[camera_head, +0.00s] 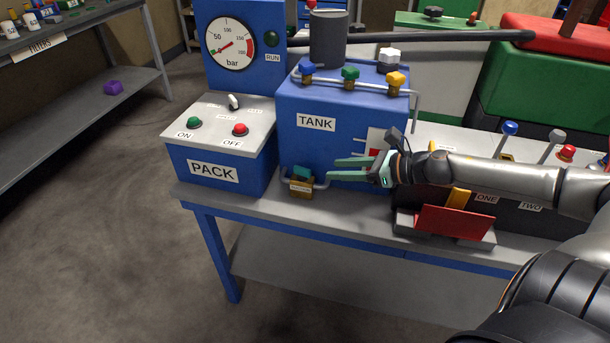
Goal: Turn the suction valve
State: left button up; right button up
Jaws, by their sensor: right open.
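A small brass valve (301,188) with a teal handle (301,172) sits on a pipe low at the front of the blue tank (295,145). A small label on it is too small to read for certain; I take it for the suction valve. My right gripper (332,170) comes in from the right in front of the tank. Its two green fingers point left and are spread apart with nothing between them. The fingertips are just right of the teal handle, apparently not touching it. My left gripper is not in view.
The PACK box (218,172) with ON and OFF buttons stands left of the tank, below a pressure gauge (231,43). Blue, green and yellow valves line the tank's top pipe. A red plate (453,223) sits at the bench's front edge. Levers stand at the right.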

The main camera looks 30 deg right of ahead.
aim_at(307, 169)
jog(key=shift+x, duration=4.9)
jog(key=shift+a, duration=0.1)
grip_shut()
